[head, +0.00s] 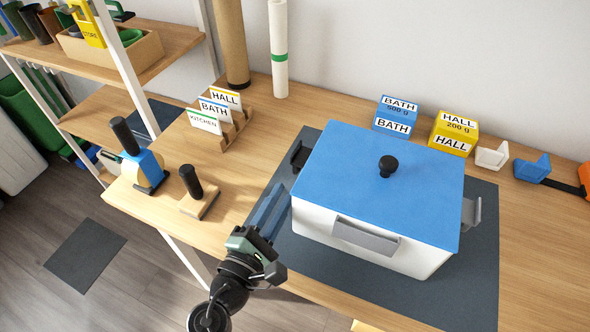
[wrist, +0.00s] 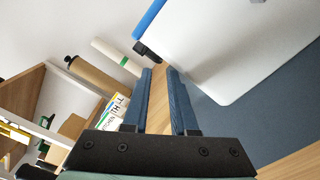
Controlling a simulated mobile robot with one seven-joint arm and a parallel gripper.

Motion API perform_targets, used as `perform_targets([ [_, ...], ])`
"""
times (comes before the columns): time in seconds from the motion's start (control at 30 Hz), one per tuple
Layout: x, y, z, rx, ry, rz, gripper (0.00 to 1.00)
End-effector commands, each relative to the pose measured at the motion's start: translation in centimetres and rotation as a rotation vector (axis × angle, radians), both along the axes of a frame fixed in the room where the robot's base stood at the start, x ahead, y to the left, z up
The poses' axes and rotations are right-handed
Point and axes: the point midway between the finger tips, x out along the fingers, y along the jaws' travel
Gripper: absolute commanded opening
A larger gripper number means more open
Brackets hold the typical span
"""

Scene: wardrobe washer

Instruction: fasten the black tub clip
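A white tub (head: 365,235) with a blue lid (head: 350,170) and a black knob stands on a dark mat. The black clip (head: 299,156) is at the tub's left end and appears to stick outward from the wall; its exact angle is hard to tell. It also shows in the wrist view (wrist: 145,49), just beyond the fingertips. A grey clip (head: 366,240) is on the front wall and another grey clip (head: 471,213) stands out at the right end. My gripper (head: 272,206) is open and empty, left of the tub's near-left corner, apart from the black clip.
A card rack (head: 232,130) and two dark-handled tools (head: 193,185) (head: 130,140) stand left on the table. Blue (head: 396,115) and yellow (head: 454,132) boxes stand behind the tub. The dark mat (head: 470,285) is bare in front. A shelf (head: 165,48) is at far left.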

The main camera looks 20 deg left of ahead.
Motion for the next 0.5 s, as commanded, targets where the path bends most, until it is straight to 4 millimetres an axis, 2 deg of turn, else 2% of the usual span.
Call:
perform_targets([
  [0.03, 1.2, 0.0, 0.1, 0.002, -0.002, -0.001, 0.26],
  [0.2, 4.3, -0.1, 0.1, 0.002, -0.001, -0.001, 0.26],
  [0.33, 5.9, -0.2, 0.1, 0.002, -0.001, 0.0, 0.26],
  [0.5, 6.7, -0.2, 0.0, 0.002, 0.0, 0.0, 0.26],
])
